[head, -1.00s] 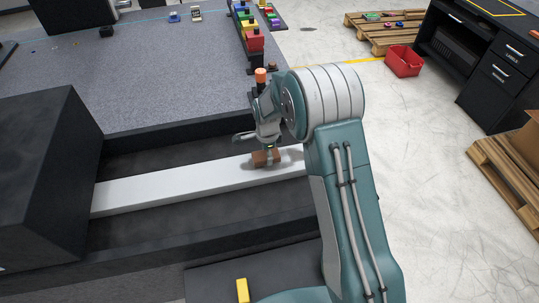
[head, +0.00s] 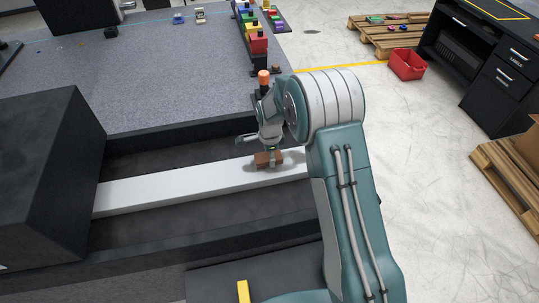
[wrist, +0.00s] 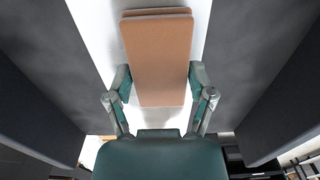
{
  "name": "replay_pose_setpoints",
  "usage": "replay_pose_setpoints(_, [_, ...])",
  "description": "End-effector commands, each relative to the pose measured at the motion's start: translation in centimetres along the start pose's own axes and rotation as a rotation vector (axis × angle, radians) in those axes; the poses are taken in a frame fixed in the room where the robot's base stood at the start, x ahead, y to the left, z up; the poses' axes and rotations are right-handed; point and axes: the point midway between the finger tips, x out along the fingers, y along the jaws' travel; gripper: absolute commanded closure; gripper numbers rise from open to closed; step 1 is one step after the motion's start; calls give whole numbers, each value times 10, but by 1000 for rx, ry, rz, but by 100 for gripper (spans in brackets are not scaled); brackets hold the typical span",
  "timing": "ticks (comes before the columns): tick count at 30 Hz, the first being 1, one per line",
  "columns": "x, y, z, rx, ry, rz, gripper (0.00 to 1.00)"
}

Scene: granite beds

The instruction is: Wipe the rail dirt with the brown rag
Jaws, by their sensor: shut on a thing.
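The brown rag (head: 269,159) is a folded, flat-sided block at the right part of the white rail (head: 165,190). My gripper (head: 268,150) is shut on the rag from above. In the wrist view, the rag (wrist: 158,50) sits between the two fingers of my gripper (wrist: 158,85), over the white rail (wrist: 98,30). The rag looks to be on or just above the rail; I cannot tell if it touches. A grey patch shows on the rail around the rag; I cannot tell dirt from shadow. The rail under the rag is hidden.
A large black block (head: 45,180) stands over the rail's left end. Dark troughs flank the rail, with the grey granite bed (head: 160,75) behind. An orange-topped post (head: 263,78) and coloured blocks (head: 258,43) stand behind my gripper. A yellow block (head: 243,291) lies in front.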

Motion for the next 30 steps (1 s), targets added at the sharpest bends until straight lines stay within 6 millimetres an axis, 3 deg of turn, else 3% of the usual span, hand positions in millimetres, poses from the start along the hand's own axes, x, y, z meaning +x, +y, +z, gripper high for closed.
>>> replay_pose_setpoints(11, [6, 1, 0, 0, 0, 1, 68])
replay_pose_setpoints(23, [6, 24, 0, 0, 0, 1, 68])
replay_pose_setpoints(30, [8, 9, 0, 0, 0, 1, 68])
